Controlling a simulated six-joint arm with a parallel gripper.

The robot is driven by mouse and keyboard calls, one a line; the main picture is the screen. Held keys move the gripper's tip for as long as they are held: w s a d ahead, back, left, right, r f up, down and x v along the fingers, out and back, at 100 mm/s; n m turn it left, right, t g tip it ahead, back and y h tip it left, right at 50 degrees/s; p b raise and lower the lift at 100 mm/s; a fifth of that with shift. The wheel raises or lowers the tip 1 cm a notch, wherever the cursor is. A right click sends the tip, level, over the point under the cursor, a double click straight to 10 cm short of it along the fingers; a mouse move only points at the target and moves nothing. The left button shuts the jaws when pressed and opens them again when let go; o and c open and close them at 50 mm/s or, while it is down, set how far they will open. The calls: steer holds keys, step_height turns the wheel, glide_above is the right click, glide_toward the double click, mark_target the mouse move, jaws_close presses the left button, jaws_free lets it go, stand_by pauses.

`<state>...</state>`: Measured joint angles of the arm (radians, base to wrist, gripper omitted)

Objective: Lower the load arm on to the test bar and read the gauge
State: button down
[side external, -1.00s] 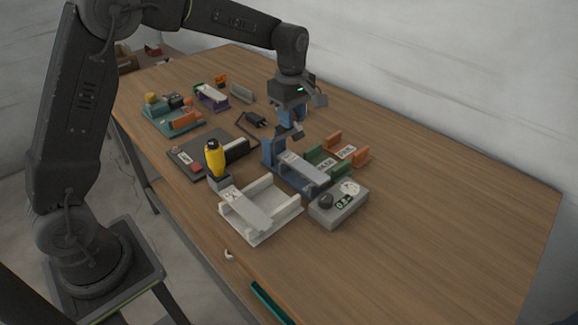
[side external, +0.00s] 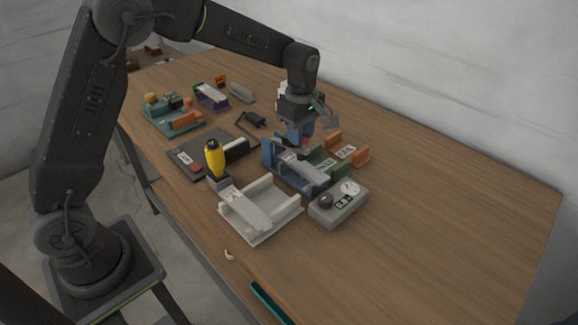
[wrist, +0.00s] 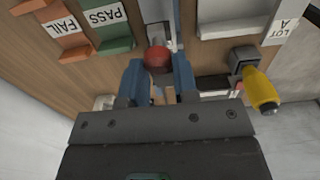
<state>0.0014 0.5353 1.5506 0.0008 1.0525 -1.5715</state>
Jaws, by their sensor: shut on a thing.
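The blue test fixture (side external: 270,152) stands mid-table. Its load arm (side external: 298,163) lies low along the fixture, and a red ball knob (wrist: 158,59) shows in the wrist view. My gripper (side external: 303,147) is shut on the knob, with a blue finger on each side; it also shows in the wrist view (wrist: 157,70). The load arm and fingers partly hide the test bar, so I cannot tell whether the arm touches it. The grey gauge box (side external: 338,210) with a dial (side external: 349,188) and small display (side external: 343,203) sits at the fixture's front right; its digits are too small to read surely.
A green PASS tray (wrist: 103,22) and orange FAIL tray (wrist: 62,27) stand beside the fixture. A white LOT A tray (side external: 262,237) and a yellow-handled tool (side external: 214,158) are on the other side. The right table is clear.

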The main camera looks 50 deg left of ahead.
mark_target(306, 150)
steer(key=shift+s+d+f, duration=0.1)
steer(key=shift+d+f, duration=0.25)
steer(key=shift+f, duration=0.4)
steer(key=shift+s+d+f, duration=0.1)
steer(key=shift+d+f, duration=0.25)
steer(key=shift+f, duration=0.35)
steer(key=shift+d+f, duration=0.35)
steer(key=shift+f, duration=0.4)
steer(key=shift+c, duration=2.3)
jaws_free()
steer(key=shift+w+d+f, duration=0.1)
steer(key=o, duration=0.4)
steer(key=shift+r, duration=0.2)
steer(key=shift+w+a+r, duration=0.1)
steer(key=shift+r, duration=1.55)
steer(key=shift+a+r, duration=0.1)
steer(key=shift+r, duration=1.8)
